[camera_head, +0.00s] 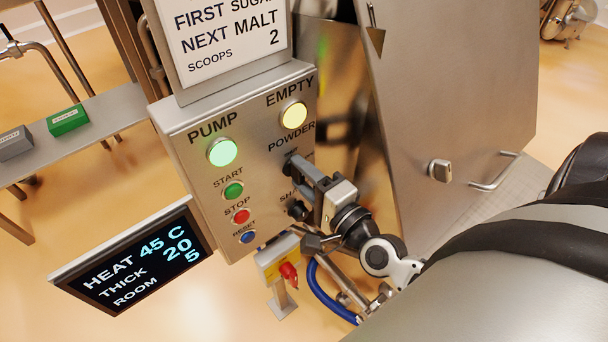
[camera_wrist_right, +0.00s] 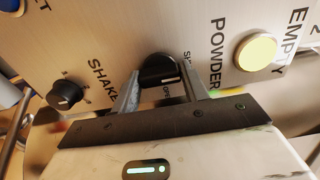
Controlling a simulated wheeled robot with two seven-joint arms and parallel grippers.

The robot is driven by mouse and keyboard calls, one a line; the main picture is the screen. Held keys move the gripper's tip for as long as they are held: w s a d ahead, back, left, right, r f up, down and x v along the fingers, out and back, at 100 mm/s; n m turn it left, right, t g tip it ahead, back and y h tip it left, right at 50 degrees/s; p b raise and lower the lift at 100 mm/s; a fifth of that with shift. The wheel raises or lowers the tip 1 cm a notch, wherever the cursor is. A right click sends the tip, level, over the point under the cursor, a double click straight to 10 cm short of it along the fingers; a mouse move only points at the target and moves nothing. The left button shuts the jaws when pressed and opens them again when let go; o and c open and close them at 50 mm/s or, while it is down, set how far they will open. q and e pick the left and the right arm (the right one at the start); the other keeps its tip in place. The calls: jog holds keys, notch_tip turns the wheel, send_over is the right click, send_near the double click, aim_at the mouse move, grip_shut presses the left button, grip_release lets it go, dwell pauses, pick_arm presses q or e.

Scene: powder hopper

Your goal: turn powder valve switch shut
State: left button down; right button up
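The powder valve switch is a black knob under the word POWDER on the steel control panel (camera_head: 178,140). In the right wrist view the switch (camera_wrist_right: 160,70) shows a pale mark on the side of the small OPEN label. My right gripper (camera_head: 291,166) comes in from the lower right. In the right wrist view its fingers (camera_wrist_right: 160,84) stand on either side of the knob and appear to touch it. The gripper hides much of the switch in the head view. My left gripper is not in view.
The black SHAKE knob (camera_wrist_right: 66,95) sits beside the powder switch. START, STOP and RESET buttons (camera_head: 241,216) line the panel. The EMPTY lamp (camera_head: 294,115) glows yellow, the PUMP lamp (camera_head: 223,152) green. A display (camera_head: 135,262) hangs lower left. A steel hopper (camera_head: 455,90) stands right.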

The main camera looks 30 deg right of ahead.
jog(key=o, duration=0.4)
jog(key=shift+c, duration=0.2)
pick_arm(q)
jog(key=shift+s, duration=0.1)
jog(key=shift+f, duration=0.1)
pick_arm(e)
jog(key=shift+s, duration=0.25)
pick_arm(q)
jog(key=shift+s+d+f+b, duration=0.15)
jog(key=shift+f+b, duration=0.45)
jog(key=shift+b, duration=0.35)
pick_arm(e)
jog(key=s+d, duration=0.1)
jog(key=s, duration=1.4)
jog(key=shift+s+d, duration=0.15)
jog(key=shift+s, duration=0.05)
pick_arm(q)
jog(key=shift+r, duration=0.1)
